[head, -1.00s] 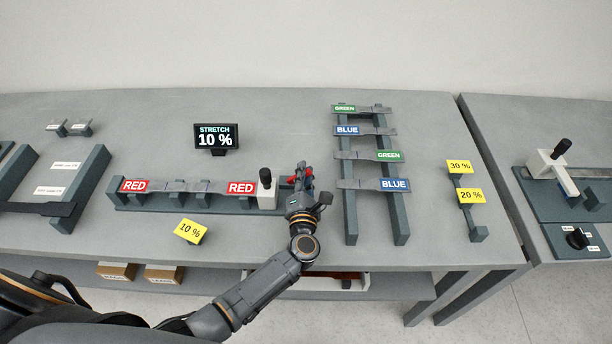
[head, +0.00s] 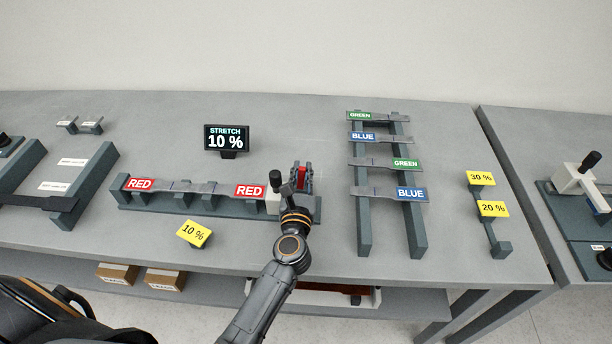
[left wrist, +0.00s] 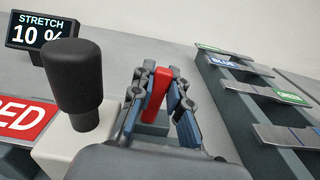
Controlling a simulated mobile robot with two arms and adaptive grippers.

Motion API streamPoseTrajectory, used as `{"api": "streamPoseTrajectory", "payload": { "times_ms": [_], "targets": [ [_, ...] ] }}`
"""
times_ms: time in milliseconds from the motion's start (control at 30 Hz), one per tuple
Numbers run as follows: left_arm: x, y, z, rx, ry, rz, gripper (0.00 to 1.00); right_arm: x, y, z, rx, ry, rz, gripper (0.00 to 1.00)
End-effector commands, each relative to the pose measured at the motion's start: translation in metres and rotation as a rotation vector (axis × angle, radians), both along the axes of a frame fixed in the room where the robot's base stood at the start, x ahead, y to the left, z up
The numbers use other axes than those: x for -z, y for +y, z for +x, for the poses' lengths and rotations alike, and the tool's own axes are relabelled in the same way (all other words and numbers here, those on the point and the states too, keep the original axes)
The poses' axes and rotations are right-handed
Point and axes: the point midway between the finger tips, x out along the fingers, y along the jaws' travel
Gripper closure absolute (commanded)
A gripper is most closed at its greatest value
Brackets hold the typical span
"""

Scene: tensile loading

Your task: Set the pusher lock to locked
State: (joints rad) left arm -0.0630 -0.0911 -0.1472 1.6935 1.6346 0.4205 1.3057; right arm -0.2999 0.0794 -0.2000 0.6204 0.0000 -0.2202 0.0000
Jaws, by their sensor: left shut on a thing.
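The pusher is a white block (head: 272,204) with a black knob (head: 275,179), at the right end of the dark rail. The knob is large at the left of the left wrist view (left wrist: 78,80). Just right of it is a red lever (head: 302,178), apparently the pusher lock, standing roughly upright in the left wrist view (left wrist: 157,92). My left gripper (head: 301,172) is shut on the red lever, with a blue-grey finger on each side (left wrist: 160,85). The lever's base is partly hidden by my gripper. My right gripper is not in view.
A strip with RED labels (head: 205,188) lies along the rail left of the pusher. A display (head: 227,140) reads STRETCH 10 %. A rack (head: 364,225) with GREEN and BLUE strips stands close on the right. A yellow 10 % tag (head: 194,234) is in front.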

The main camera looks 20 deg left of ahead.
Motion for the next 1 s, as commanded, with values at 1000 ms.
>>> {"api": "streamPoseTrajectory", "payload": {
  "times_ms": [1000],
  "targets": [
    [0.0002, 0.0051, -0.0016, 0.0, -0.028, -0.1, 0.6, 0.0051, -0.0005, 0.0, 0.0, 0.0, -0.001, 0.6]
  ]
}}
